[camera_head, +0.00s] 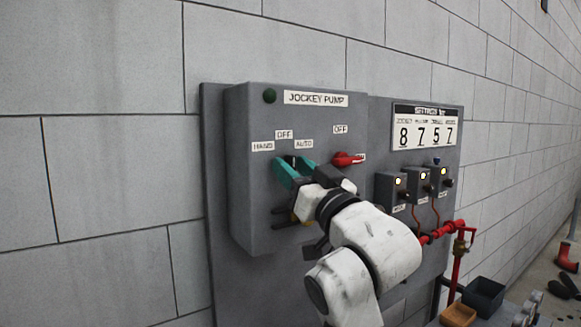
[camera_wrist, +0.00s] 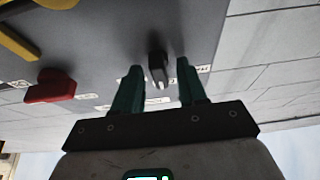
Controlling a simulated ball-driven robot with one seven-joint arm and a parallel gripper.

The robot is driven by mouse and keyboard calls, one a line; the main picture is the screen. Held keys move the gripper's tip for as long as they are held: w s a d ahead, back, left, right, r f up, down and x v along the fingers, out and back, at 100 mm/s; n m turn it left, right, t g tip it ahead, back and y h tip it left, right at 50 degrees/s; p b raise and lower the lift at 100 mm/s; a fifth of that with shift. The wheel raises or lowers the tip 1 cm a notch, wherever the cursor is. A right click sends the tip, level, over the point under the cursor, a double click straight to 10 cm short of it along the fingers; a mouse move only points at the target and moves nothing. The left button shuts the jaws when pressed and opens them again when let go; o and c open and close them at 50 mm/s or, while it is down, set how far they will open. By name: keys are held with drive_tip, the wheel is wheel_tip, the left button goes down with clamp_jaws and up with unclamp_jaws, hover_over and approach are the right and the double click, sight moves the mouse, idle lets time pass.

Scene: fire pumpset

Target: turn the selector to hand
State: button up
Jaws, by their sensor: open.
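The selector is a small black knob on the grey JOCKEY PUMP panel (camera_head: 250,215), below the labels HAND (camera_head: 262,146), OFF (camera_head: 284,134) and AUTO (camera_head: 304,143). In the wrist view the selector (camera_wrist: 157,66) has a pale mark on its end towards the bottom of the picture. My gripper (camera_head: 289,164) has green fingers, spread apart at the selector. In the wrist view my gripper (camera_wrist: 160,76) has one finger on each side of the knob, with gaps between. In the head view the fingers hide most of the knob, so its setting there is unclear.
A red handle (camera_head: 346,159) sits right of my gripper under another OFF label; it also shows in the wrist view (camera_wrist: 50,86). A yellow part (camera_wrist: 18,42) is near it. Several small boxes with lamps (camera_head: 420,183) and red piping (camera_head: 440,233) are further right.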

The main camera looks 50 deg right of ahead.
clamp_jaws()
idle(0.3)
drive_tip(key=shift+n, duration=0.5)
drive_tip(key=shift+d+f+n+y+b, duration=0.1)
drive_tip(key=shift+n+y+b, duration=0.85)
drive_tip(key=shift+n, duration=1)
drive_tip(key=shift+a+r+n+y+b, duration=0.1)
drive_tip(key=shift+n+y+b, duration=0.85)
drive_tip(key=shift+n, duration=1.05)
drive_tip(key=shift+d+f+n+y+b, duration=0.1)
drive_tip(key=shift+n+y+b, duration=0.55)
drive_tip(key=shift+n+y, duration=0.95)
drive_tip(key=shift+n+g, duration=0.3)
drive_tip(key=shift+n, duration=0.15)
unclamp_jaws()
